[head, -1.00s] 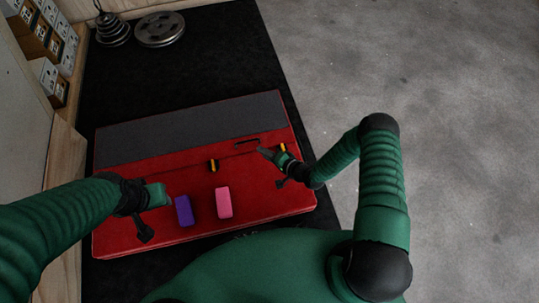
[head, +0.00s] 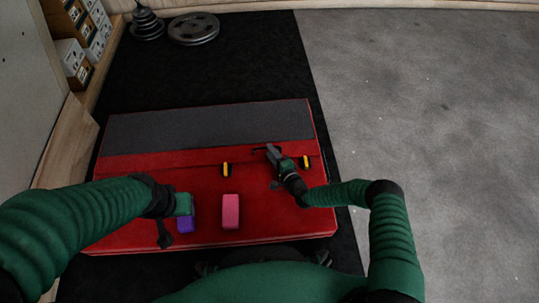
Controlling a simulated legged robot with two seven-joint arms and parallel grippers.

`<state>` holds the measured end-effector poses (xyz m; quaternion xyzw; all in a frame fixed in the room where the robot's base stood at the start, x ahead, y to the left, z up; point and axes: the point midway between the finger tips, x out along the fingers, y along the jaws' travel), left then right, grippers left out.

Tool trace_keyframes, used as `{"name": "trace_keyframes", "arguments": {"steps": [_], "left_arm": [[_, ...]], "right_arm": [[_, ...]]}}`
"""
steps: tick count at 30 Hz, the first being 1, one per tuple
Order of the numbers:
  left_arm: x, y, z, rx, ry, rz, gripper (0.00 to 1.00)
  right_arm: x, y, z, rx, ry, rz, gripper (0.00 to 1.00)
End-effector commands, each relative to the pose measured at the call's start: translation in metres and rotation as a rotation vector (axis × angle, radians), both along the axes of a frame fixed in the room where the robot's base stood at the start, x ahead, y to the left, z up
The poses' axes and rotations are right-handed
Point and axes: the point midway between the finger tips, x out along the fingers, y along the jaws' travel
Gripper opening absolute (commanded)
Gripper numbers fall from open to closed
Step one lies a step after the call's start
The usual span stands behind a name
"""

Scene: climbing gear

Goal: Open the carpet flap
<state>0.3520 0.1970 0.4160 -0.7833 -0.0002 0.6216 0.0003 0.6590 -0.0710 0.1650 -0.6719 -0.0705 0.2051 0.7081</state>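A red pad (head: 130,215) lies on a black mat, with a grey carpet strip (head: 205,127) across its far part. A seam runs along the red just below the strip. My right gripper (head: 273,154) is over the seam, at a dark handle loop (head: 259,149) that it partly hides. Whether it grips the loop is too small to tell. My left gripper (head: 184,205) is above the pad's near left part and partly covers a purple block (head: 186,224); its fingers are not clear.
A pink block (head: 231,212) lies on the pad's near half. Two yellow-and-black pieces (head: 227,169) (head: 305,162) sit along the seam. Weight plates (head: 194,29) lie on the black mat (head: 250,60) at the back. A wooden wall and boxes stand left; the grey floor at right is clear.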

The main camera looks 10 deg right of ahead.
Motion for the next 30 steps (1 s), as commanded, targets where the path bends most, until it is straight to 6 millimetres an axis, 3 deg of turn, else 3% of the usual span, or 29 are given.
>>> {"name": "trace_keyframes", "arguments": {"steps": [1, 4, 12, 20, 30], "left_arm": [[0.000, 0.000, -0.009, 0.000, 0.000, 0.000, 0.36], [0.000, 0.000, -0.012, 0.000, 0.000, 0.000, 0.36], [0.000, 0.000, -0.011, 0.000, 0.000, 0.000, 0.36], [0.000, 0.000, -0.011, 0.000, 0.000, 0.000, 0.36], [0.000, 0.000, -0.011, 0.000, 0.000, 0.000, 0.36]], "right_arm": [[0.007, 0.003, -0.005, 0.000, -0.002, 0.000, 0.32], [0.015, 0.006, -0.004, 0.000, -0.001, 0.001, 0.32], [0.017, 0.007, -0.002, 0.000, 0.000, 0.000, 0.32], [0.017, 0.007, -0.002, 0.000, 0.000, 0.000, 0.00], [0.017, 0.007, -0.002, 0.000, -0.001, 0.000, 0.00]]}}
